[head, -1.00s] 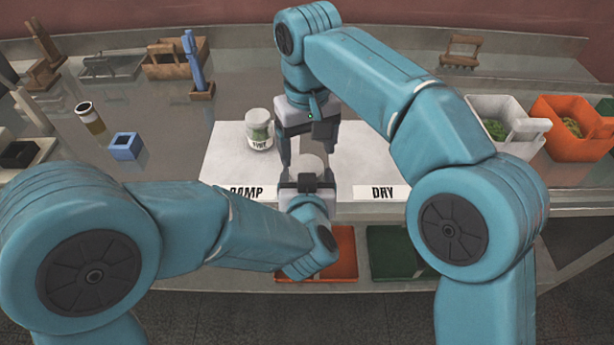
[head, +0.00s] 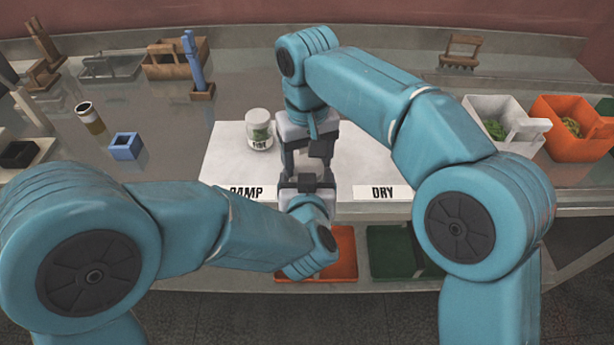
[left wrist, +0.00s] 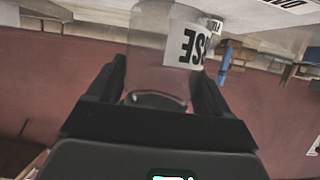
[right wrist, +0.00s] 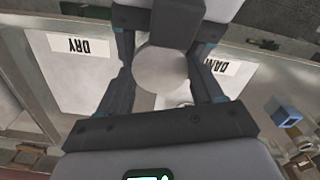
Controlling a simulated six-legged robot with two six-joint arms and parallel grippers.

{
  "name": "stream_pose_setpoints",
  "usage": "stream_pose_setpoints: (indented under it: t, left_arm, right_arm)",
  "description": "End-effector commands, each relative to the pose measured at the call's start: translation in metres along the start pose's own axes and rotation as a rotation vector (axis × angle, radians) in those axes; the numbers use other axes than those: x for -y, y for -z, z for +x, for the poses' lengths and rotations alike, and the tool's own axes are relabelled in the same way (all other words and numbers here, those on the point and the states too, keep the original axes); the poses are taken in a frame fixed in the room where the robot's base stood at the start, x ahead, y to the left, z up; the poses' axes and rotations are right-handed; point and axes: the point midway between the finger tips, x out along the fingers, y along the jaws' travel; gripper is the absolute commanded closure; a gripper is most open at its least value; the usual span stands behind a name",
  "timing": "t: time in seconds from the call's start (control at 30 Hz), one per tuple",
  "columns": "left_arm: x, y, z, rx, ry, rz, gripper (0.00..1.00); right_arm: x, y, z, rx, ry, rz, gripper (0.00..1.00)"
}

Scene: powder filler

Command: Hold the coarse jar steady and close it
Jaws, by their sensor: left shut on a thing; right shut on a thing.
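The coarse jar (left wrist: 165,48), clear with a white label ending in "SE", stands between the fingers of my left gripper (left wrist: 160,82) in the left wrist view. In the head view my left gripper (head: 306,180) is at the front of the white mat and hides most of the jar. The jar's round pale lid (right wrist: 161,72) shows in the right wrist view between the fingers of my right gripper (right wrist: 165,85), which is shut on it from above. In the head view my right gripper (head: 307,160) is directly over the left one. Whether the lid is fully seated is hidden.
A white-lidded jar labelled "FINE" (head: 259,130) stands close left on the white mat (head: 225,165), which has "DAMP" and "DRY" labels. A blue block (head: 125,146) and brown-banded jar (head: 90,117) stand left. White (head: 478,112) and orange (head: 550,140) bins stand right.

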Motion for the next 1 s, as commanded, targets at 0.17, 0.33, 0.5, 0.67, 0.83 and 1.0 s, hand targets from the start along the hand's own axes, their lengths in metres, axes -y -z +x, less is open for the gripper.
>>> stream_pose_setpoints:
  t: [0.17,0.33,0.5,0.67,0.83,1.0]
  left_arm:
    - [0.0,0.0,0.0,0.0,0.001,-0.001,1.0]
    - [0.0,0.0,0.0,0.0,0.001,-0.001,1.0]
    - [0.0,0.0,0.0,0.0,0.001,-0.001,1.0]
    - [0.0,0.0,0.0,0.0,0.001,-0.001,1.0]
    - [0.0,0.0,0.0,-0.001,0.001,-0.001,1.0]
    - [0.0,0.0,0.0,-0.001,0.001,-0.001,1.0]
  right_arm:
    - [0.0,0.0,0.0,0.0,-0.001,0.295,0.7]
    - [0.0,0.0,0.0,0.0,-0.002,0.374,0.7]
    - [0.0,0.0,0.0,0.0,-0.001,0.373,0.08]
    - [0.0,0.0,0.0,0.0,-0.001,0.372,0.08]
    - [0.0,0.001,-0.009,-0.002,-0.001,0.371,0.08]
    - [0.001,0.001,-0.033,-0.002,0.0,0.372,0.08]
